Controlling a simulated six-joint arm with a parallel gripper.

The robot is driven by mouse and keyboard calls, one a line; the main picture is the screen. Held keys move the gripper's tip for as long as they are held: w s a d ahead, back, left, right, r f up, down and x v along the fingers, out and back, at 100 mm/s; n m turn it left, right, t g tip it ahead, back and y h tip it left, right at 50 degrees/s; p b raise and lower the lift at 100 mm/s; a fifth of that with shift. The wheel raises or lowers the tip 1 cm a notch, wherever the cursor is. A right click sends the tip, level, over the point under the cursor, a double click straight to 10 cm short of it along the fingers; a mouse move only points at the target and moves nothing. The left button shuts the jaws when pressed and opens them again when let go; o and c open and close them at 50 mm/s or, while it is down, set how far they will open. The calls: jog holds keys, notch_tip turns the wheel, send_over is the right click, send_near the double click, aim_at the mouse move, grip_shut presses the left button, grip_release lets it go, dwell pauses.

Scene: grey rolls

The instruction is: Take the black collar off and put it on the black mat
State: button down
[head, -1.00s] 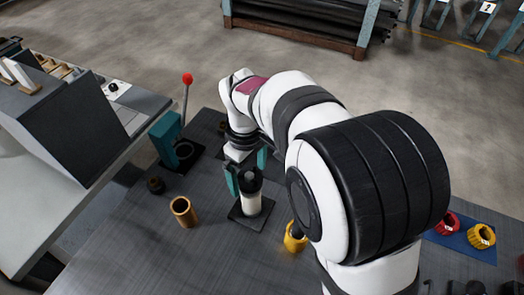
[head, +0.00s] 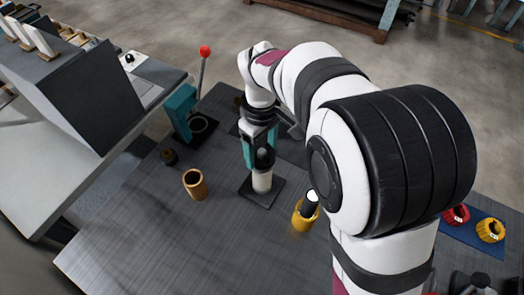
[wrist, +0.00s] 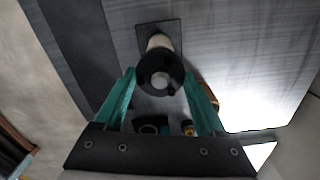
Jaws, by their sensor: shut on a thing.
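A black collar (head: 264,157) sits in line with the top of a white post (head: 262,182). The post stands upright on a dark square plate (head: 268,197). My gripper (head: 258,152) is shut on the collar, a teal finger on either side. In the wrist view the collar (wrist: 160,72) shows as a dark round piece with a grey centre, with the white post (wrist: 158,41) beyond it. I cannot tell whether the collar is still around the post. A dark patch (head: 291,150) right of the gripper may be the black mat; my arm partly hides it.
A brown cylinder (head: 195,184) stands left of the post, a yellow roll (head: 304,220) right of it. The front-left table is clear.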

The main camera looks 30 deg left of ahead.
jog(key=r, duration=0.4)
jog(key=shift+w+d+r, duration=0.1)
jog(key=shift+d+r, duration=0.15)
jog(key=shift+r, duration=0.05)
jog(key=w+d+r, duration=0.2)
jog(key=d+r, duration=0.4)
jog(key=d, duration=0.4)
jog(key=shift+w+d+r, duration=0.25)
jog(key=shift+w+d, duration=0.05)
jog(key=shift+d, duration=0.1)
jog(key=shift+f, duration=0.1)
notch_tip(320, 180, down, 5)
jog(key=shift+f, duration=0.1)
